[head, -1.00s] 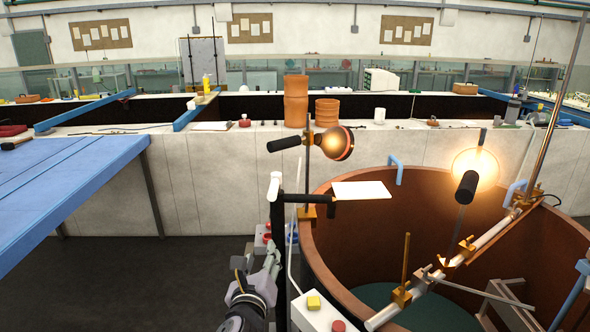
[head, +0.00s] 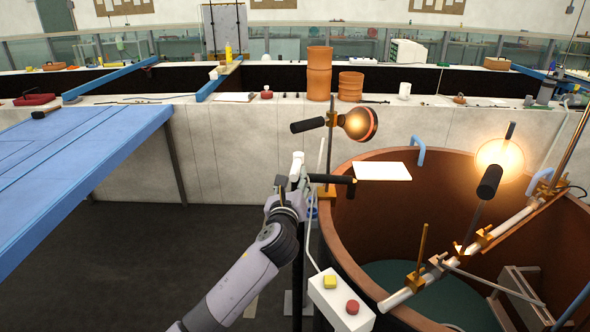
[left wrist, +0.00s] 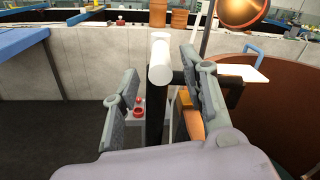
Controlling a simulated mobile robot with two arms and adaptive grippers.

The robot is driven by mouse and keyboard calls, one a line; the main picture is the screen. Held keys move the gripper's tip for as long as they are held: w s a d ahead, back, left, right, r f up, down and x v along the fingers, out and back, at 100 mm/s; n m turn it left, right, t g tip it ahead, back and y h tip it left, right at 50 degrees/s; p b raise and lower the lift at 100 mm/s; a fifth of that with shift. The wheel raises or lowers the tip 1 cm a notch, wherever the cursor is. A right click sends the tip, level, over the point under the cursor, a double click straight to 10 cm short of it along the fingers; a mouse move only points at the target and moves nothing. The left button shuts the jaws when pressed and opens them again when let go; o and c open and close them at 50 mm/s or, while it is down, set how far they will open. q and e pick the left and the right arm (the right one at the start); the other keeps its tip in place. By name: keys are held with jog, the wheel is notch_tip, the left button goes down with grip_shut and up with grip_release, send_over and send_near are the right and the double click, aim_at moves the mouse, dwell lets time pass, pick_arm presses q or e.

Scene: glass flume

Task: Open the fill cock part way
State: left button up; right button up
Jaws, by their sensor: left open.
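The fill cock is a black standpipe with a black spout (head: 338,179) reaching over the brown tub's rim, and a white lever handle (head: 297,163) on top. In the left wrist view the white handle (left wrist: 160,58) stands between and beyond the fingertips, pointing toward the camera. My left gripper (head: 287,190) is at the top of the standpipe, just below the handle in the head view. Its two fingers (left wrist: 163,82) are apart, one on each side of the black pipe. I cannot tell whether either finger touches it. My right gripper is not in view.
The brown tub (head: 370,300) fills the right, with a lamp (head: 358,124) and a white card (head: 382,171) near the spout. A white box with yellow and red buttons (head: 340,298) stands in front. A blue table (head: 75,165) is at left, with open floor between.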

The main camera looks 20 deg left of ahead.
aim_at(297, 166)
pick_arm(q)
jog(key=shift+w+a, duration=0.2)
jog(key=shift+w, duration=0.9)
jog(key=shift+w+a, duration=0.2)
jog(key=shift+w, duration=0.85)
jog(key=shift+c, duration=0.2)
grip_shut()
